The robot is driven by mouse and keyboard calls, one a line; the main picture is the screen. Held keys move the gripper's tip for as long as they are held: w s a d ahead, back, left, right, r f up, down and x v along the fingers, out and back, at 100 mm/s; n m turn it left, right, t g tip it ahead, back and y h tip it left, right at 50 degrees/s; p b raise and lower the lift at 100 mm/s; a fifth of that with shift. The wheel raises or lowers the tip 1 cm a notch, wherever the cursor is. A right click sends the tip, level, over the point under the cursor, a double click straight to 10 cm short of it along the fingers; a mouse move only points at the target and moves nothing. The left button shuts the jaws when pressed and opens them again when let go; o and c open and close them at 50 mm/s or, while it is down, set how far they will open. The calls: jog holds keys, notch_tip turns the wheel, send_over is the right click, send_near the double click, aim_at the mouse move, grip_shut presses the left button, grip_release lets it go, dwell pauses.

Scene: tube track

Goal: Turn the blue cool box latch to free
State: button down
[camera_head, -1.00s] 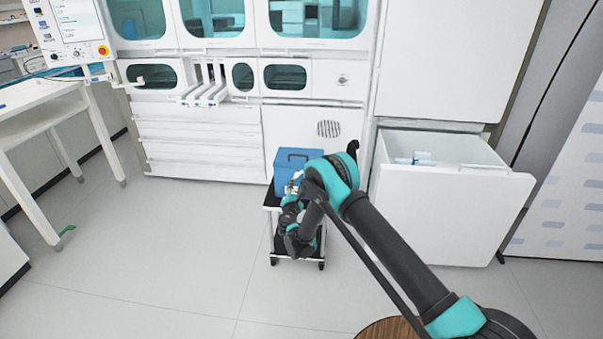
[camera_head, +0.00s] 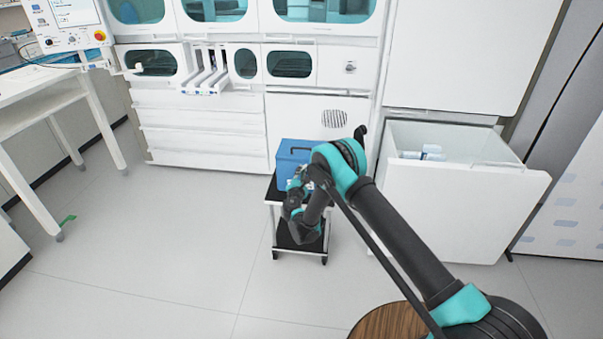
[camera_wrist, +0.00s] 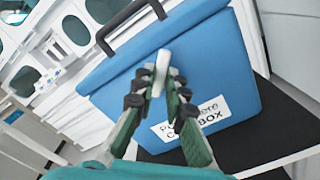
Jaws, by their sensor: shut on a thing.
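The blue cool box (camera_head: 289,158) stands on the small black cart in the head view. It fills much of the wrist view (camera_wrist: 215,65), tilted there, with a white label on its front and a dark carrying handle on its lid. The white latch (camera_wrist: 162,62) is a narrow piece at the box front, just under the lid edge. My gripper (camera_wrist: 160,80) is shut on the latch, with one finger on each side of it. In the head view my arm hides most of the gripper and the latch. The fingers partly cover the label.
The cart (camera_head: 271,195) has a black top and a lower shelf. An open white drawer (camera_head: 455,205) with bottles stands right of it, close to my arm. A white cabinet (camera_head: 200,130) is behind. A white table (camera_head: 50,100) is at left.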

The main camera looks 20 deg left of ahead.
jog(key=shift+m, duration=0.3)
jog(key=shift+d+f+m, duration=0.1)
jog(key=shift+f+m, duration=0.05)
jog(key=shift+m, duration=1.2)
jog(key=shift+d+f+m, duration=0.1)
jog(key=shift+f+m, duration=0.1)
jog(key=shift+m, duration=1.1)
jog(key=shift+f+m, duration=0.15)
jog(key=shift+m, duration=1.2)
jog(key=c, duration=1.6)
grip_release()
jog(key=shift+o, duration=0.2)
jog(key=shift+r, duration=0.1)
